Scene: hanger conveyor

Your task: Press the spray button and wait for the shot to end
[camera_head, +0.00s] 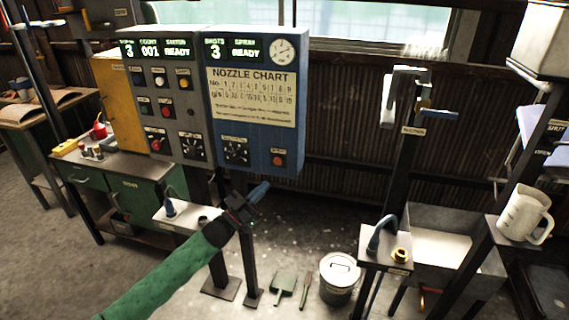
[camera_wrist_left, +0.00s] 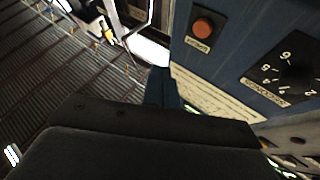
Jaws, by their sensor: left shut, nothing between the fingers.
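The orange-red button (camera_head: 278,160) sits at the lower right of the blue panel (camera_head: 255,85), under the nozzle chart (camera_head: 252,97). Its label is too small to read. A button of the same colour also shows in the left wrist view (camera_wrist_left: 204,27), above a small label plate. The panel's display (camera_head: 234,49) reads 3 and "SPRAY READY". My left gripper (camera_head: 262,188) is shut and empty, below and a little left of the button in the head view, apart from it. Its blue fingers also show in the left wrist view (camera_wrist_left: 160,88). My right gripper is not in view.
A dial (camera_head: 236,151) is left of the button. A grey control panel (camera_head: 165,105) with several buttons adjoins the blue one. A small stand (camera_head: 187,214) is beside my left forearm. A bucket (camera_head: 339,279) and dustpan (camera_head: 284,283) are on the floor.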

